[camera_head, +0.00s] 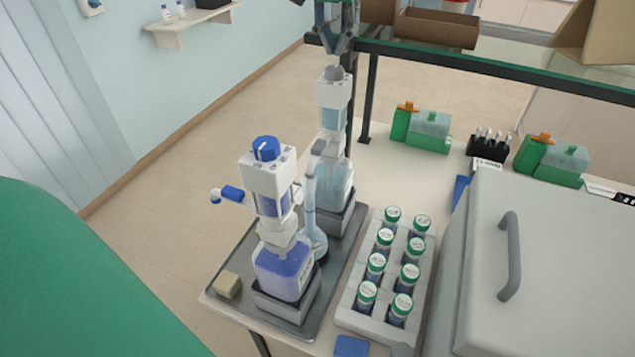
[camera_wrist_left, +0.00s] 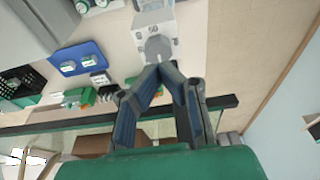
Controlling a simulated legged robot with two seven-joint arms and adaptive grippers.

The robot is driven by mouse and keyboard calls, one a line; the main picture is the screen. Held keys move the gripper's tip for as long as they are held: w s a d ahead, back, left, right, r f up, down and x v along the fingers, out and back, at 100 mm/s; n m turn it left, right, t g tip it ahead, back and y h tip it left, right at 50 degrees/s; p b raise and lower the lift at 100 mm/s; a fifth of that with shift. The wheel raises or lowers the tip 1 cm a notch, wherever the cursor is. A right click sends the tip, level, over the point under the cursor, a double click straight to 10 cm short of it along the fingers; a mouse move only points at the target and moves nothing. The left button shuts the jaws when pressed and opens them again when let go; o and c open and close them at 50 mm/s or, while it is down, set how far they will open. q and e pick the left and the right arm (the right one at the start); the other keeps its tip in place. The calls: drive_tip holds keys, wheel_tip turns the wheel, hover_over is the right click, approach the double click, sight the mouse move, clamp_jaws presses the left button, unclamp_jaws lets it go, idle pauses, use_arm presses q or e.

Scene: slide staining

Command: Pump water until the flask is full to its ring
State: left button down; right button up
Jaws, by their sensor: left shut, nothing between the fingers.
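A pump dispenser with a grey knob (camera_head: 334,73) stands at the back of the grey tray (camera_head: 335,277), on a bottle of pale blue liquid. A slim long-necked flask (camera_head: 314,235) stands in front of it. The flask's mouth is near the grey dispenser's spout (camera_head: 318,147). The flask's liquid level and ring are too small to tell. My left gripper (camera_head: 336,47) is shut and empty, fingertips down just above the grey knob. In the left wrist view, the closed fingertips (camera_wrist_left: 160,67) are at the grey knob (camera_wrist_left: 158,47); contact cannot be told. My right gripper is not in view.
A blue-knobbed dispenser (camera_head: 266,149) of violet-blue liquid stands in front of the flask. A rack (camera_head: 357,320) of several green-capped vials is right of the tray. A grey box with a handle (camera_head: 510,257) stands further right. A beige block (camera_head: 228,285) lies on the tray's left corner.

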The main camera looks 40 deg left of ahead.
use_arm(q)
drive_tip(key=shift+r+p, duration=1.35)
drive_tip(key=shift+r, duration=0.45)
drive_tip(key=shift+r+b, duration=0.3)
drive_tip(key=shift+r, duration=0.4)
